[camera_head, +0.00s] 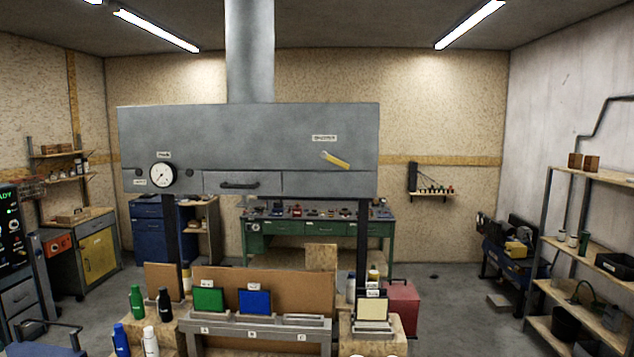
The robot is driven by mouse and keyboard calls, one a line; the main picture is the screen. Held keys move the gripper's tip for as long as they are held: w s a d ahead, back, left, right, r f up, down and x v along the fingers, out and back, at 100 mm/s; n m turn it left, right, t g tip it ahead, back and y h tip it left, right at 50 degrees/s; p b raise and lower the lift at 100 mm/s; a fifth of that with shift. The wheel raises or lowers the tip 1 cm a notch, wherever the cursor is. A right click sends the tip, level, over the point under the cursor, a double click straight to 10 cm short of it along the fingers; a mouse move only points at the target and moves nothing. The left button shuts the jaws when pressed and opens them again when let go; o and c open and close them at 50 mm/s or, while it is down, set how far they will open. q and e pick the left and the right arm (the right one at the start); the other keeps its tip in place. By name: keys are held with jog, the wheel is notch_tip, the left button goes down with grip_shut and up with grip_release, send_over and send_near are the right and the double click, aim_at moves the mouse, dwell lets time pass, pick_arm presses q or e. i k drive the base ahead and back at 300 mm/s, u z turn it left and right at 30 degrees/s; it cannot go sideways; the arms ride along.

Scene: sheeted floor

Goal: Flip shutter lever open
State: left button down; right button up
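The shutter lever (338,161) is a short yellow handle on the front of a grey metal hood (250,135). It slants down to the right from a small pale pivot at its upper left end. A white label (324,138) reading "SHUTTER" sits just above it. Nothing touches or covers the lever. Neither of my grippers can be made out in the head view.
A round gauge (162,175) and a drawer with a dark handle (239,185) are on the hood's front. Below stand a grey rack (255,336), green and blue panels, and several bottles. Open air lies before the lever.

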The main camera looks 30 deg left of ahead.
aim_at(323, 155)
jog(key=u, duration=0.55)
jog(key=i, duration=1.15)
jog(key=z, duration=0.1)
